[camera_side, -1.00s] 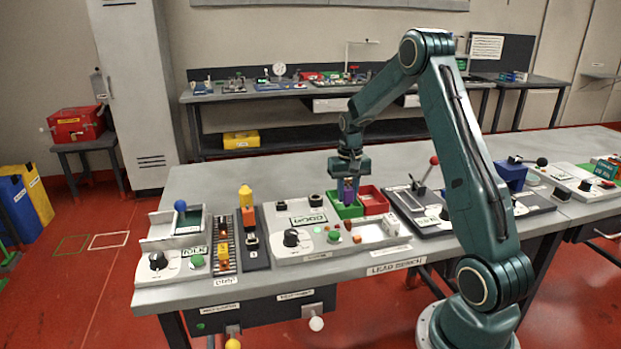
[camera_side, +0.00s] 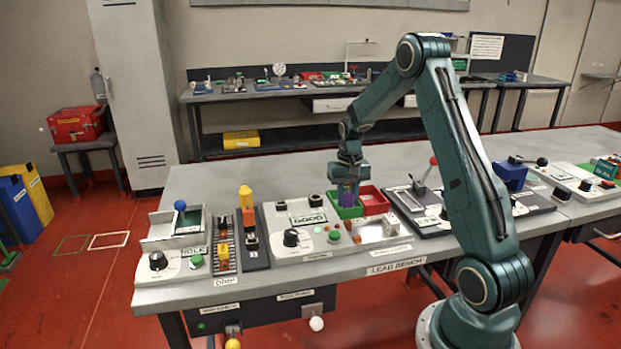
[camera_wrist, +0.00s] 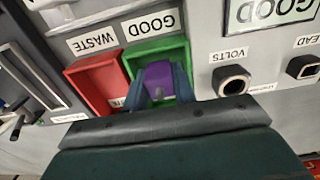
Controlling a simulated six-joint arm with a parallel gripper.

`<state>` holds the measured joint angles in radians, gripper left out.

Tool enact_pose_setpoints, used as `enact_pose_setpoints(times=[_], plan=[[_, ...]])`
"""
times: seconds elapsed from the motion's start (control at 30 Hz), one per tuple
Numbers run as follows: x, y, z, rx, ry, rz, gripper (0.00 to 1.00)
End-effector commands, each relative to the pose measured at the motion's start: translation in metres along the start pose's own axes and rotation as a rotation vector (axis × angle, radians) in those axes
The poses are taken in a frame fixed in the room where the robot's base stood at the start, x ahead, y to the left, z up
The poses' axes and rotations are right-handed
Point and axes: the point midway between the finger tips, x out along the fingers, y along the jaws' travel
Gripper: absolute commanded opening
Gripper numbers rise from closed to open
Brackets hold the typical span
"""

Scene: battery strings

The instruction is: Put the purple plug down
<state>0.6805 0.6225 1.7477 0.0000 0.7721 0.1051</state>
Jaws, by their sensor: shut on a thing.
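The purple plug (camera_wrist: 159,81) is between the fingers of my gripper (camera_wrist: 160,92) in the wrist view. My gripper is shut on it. The plug is over or inside the green bin (camera_wrist: 151,48), which has a GOOD label beside it; I cannot tell whether it touches the bin floor. In the side view my gripper (camera_side: 348,188) points down at the green bin (camera_side: 335,208), and the plug (camera_side: 346,199) shows as a small purple patch below it.
A red bin (camera_wrist: 88,76) labelled WASTE adjoins the green bin. A panel with a GOOD display (camera_side: 308,219), knobs and buttons lies left of the bins in the side view. A black panel with a red-knobbed lever (camera_side: 432,161) stands to the right.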

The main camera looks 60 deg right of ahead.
Motion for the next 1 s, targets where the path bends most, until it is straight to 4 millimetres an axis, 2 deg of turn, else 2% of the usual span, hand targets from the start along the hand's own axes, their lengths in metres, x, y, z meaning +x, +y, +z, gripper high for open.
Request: enact_pose_setpoints(times=[0.03,0.07,0.17,0.57,0.77,1.0], plan=[[0.000,0.000,0.000,0.000,0.000,0.000,0.00],[0.000,0.000,0.000,0.000,0.000,0.000,0.30],[0.000,0.000,0.000,0.000,0.000,0.000,0.48],[-0.006,0.000,-0.001,0.000,0.003,0.000,0.48],[-0.024,0.000,-0.002,0.000,0.007,0.000,0.48],[-0.060,0.000,-0.001,0.000,0.007,-0.001,0.48]])
